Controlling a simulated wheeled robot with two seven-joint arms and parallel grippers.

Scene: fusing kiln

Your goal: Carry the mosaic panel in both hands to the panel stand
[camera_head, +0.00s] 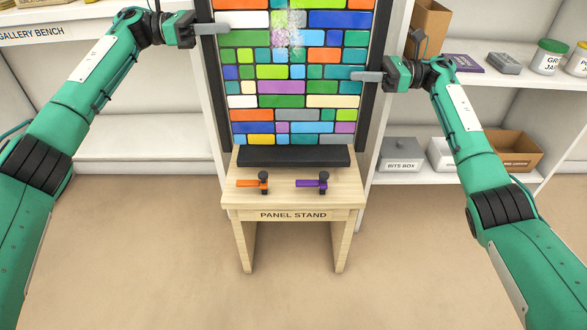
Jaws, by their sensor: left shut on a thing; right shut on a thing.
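The mosaic panel (282,87), a tall sheet of many-coloured tiles in a dark frame, stands roughly upright at top centre; its top is cut off. My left gripper (214,29) is shut on its left edge, and my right gripper (366,76) is shut on its right edge, lower in the picture. The panel stand (293,215) is a pale wooden table with a black ledge (293,156). The panel's bottom edge shows just above and behind this ledge; I cannot tell whether they touch. An orange lever (252,184) and a purple lever (311,184) sit on the stand's front.
A gallery bench (45,31) is at the upper left. White shelves at right hold a grey bits box (401,155), a brown box (514,150), jars (549,56) and a purple case (463,63). The floor (150,260) before the stand is clear.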

